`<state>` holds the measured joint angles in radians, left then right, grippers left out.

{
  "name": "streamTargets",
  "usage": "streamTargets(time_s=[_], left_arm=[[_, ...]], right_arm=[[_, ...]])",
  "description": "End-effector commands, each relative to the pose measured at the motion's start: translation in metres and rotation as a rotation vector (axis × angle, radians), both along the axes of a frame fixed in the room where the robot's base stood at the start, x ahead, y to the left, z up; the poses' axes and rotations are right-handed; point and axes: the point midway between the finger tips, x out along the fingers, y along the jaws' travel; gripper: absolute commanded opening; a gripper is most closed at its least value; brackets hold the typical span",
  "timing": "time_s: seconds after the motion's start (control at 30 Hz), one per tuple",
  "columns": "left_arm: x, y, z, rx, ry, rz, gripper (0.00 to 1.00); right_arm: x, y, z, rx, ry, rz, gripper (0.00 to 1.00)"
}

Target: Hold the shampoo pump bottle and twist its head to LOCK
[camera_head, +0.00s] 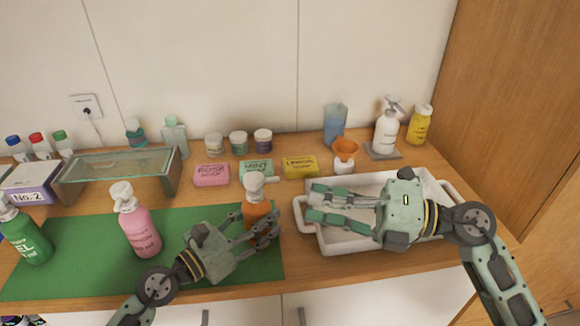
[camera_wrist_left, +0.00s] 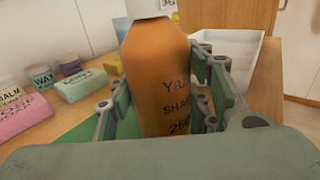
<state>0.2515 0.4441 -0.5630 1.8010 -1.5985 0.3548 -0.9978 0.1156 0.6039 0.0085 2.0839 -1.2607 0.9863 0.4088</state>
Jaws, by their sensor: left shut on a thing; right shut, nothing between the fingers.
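The shampoo pump bottle (camera_head: 257,211) is orange with a white pump head (camera_head: 254,184). It stands upright at the right end of the green mat (camera_head: 90,277). The nozzle points to the right. My left gripper (camera_head: 262,226) is shut around the bottle's body. In the left wrist view the orange body (camera_wrist_left: 160,75) is between the fingers, its printed label partly covered. The white collar (camera_wrist_left: 150,8) shows at the top edge; the rest of the head is out of that view. My right gripper (camera_head: 313,203) is shut and empty, over the white tray, right of the bottle.
A pink pump bottle (camera_head: 139,228) and a green pump bottle (camera_head: 25,238) stand on the mat to the left. Soap boxes (camera_head: 212,175) and small jars (camera_head: 214,144) sit behind. The white tray (camera_head: 310,238) is right of the mat.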

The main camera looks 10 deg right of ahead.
Motion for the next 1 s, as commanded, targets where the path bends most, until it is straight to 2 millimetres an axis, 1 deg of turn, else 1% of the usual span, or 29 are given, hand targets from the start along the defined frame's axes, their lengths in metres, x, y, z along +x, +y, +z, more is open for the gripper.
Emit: streamTargets(time_s=[0.03,0.2,0.4,0.6,0.8,0.9,1.0], left_arm=[[0.0,0.0,0.001,-0.002,-0.002,0.001,0.1],[0.0,0.0,0.001,-0.002,-0.003,0.001,0.1],[0.0,0.0,0.001,-0.002,-0.001,0.001,0.1],[0.0,0.0,0.001,-0.002,-0.001,0.0,0.1],[0.0,0.0,0.001,-0.002,-0.001,0.0,0.1],[0.0,0.0,0.001,-0.002,-0.001,0.0,0.1],[0.0,0.0,0.001,-0.001,-0.001,0.0,0.1]], right_arm=[[0.007,0.011,0.01,-0.032,-0.086,0.03,0.0],[0.023,0.053,0.032,-0.177,-0.412,0.149,0.0],[0.035,0.101,0.058,-0.359,-0.812,0.303,0.0],[0.044,0.142,0.081,-0.555,-1.223,0.476,0.0],[0.054,0.169,0.104,-0.767,-1.63,0.678,0.0],[0.061,0.177,0.116,-0.88,-1.824,0.795,0.0],[0.07,0.18,0.128,-1.003,-2.008,0.928,0.0]])
